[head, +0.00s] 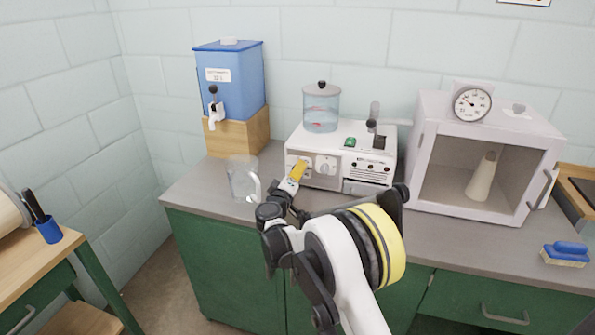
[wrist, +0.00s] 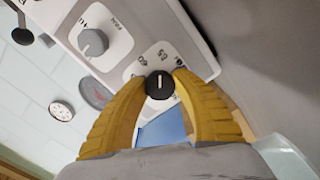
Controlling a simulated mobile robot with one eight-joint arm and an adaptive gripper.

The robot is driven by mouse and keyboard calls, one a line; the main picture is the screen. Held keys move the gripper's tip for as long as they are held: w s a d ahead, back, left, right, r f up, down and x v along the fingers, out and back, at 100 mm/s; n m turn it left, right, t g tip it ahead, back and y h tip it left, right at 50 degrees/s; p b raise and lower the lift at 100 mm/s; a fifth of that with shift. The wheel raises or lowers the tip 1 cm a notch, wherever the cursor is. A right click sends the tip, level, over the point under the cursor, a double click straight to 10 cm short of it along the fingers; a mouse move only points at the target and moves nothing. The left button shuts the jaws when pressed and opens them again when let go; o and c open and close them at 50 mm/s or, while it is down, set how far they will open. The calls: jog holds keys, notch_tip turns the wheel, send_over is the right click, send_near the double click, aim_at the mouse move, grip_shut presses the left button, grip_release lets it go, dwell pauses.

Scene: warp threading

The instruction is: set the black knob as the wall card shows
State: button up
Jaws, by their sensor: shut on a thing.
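The black knob (wrist: 160,84) is between the two yellow fingertips of my gripper (wrist: 161,86) in the wrist view, with a finger against each side. A white line on its face points roughly toward the top of that view, at a partly readable printed scale. In the head view my gripper (head: 297,172) is at the left front of the white machine (head: 300,135) and hides the black knob. A grey knob (wrist: 92,42) sits on its own plate beside it. A wall card (head: 525,1) is cut off at the head view's top edge; its content is not readable.
A glass jug (head: 243,178) stands just left of my gripper. A blue dispenser (head: 232,85) on a wooden block is behind it. A white open-fronted cabinet (head: 427,160) with a gauge stands right. A blue brush (head: 566,254) lies at the counter's right.

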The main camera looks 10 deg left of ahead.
jog(key=shift+m, duration=0.5)
jog(key=o, duration=1.2)
jog(key=shift+s, duration=0.1)
jog(key=s, duration=0.8)
jog(key=s+a, duration=0.1)
jog(key=s, duration=0.3)
jog(key=shift+w+d, duration=0.1)
jog(key=shift+d, duration=0.05)
